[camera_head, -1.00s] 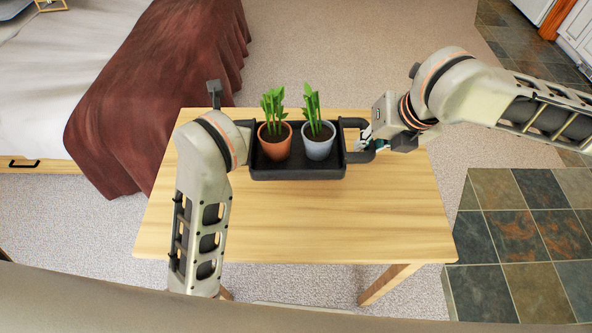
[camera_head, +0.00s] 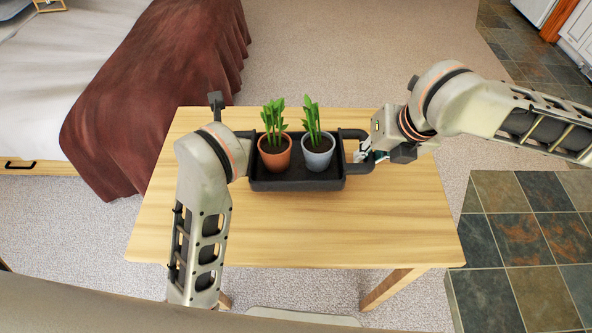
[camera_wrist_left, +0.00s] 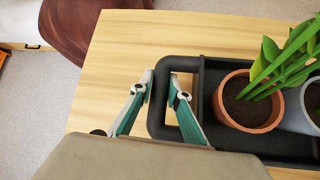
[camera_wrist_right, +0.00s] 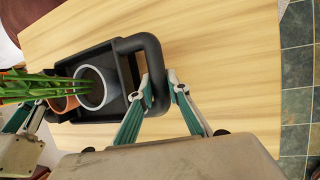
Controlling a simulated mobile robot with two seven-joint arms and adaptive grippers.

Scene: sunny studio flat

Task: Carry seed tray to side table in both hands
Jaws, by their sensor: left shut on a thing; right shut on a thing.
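The black seed tray (camera_head: 297,184) has a loop handle at each end and holds a terracotta pot (camera_head: 275,155) and a pale grey pot (camera_head: 318,153), each with a green plant. The tray is over the wooden side table (camera_head: 300,230); I cannot tell whether it touches the top. My right gripper (camera_head: 366,156) is shut on the right handle; the right wrist view shows its fingers on both sides of the bar (camera_wrist_right: 160,85). My left gripper (camera_wrist_left: 162,88) is shut on the left handle, its fingers astride the bar; in the head view my left arm hides it.
A bed with a brown blanket (camera_head: 155,90) stands at the left. Slate floor tiles (camera_head: 520,235) lie at the right, and beige carpet (camera_head: 340,55) lies behind the table. The front of the tabletop is clear.

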